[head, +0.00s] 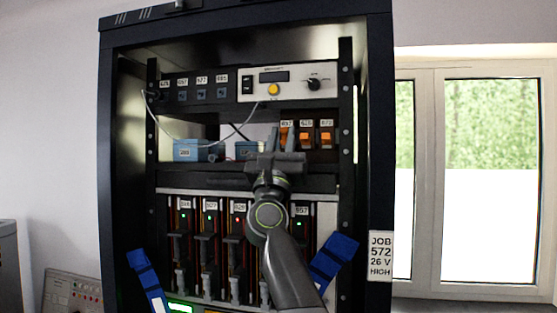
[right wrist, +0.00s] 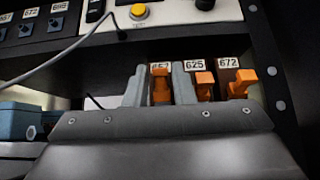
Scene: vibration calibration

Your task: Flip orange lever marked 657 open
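The orange lever marked 657 (right wrist: 160,88) shows in the right wrist view, below its partly covered label. It also shows in the head view (head: 286,136), at the left of a row of three orange levers. My right gripper (right wrist: 159,80) has its two grey fingers apart, one on each side of this lever. The right finger stands between it and the lever marked 625 (right wrist: 204,84). I cannot tell whether either finger touches the lever. In the head view my right gripper (head: 280,152) is just below and in front of the lever. My left gripper is not in view.
The lever marked 672 (right wrist: 240,84) is at the right of the row. A control panel with a yellow button (head: 273,89) is above. Blue boxes (head: 187,151) stand on the shelf to the left. A thin cable (head: 243,127) hangs nearby. Several slotted modules (head: 208,245) are below.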

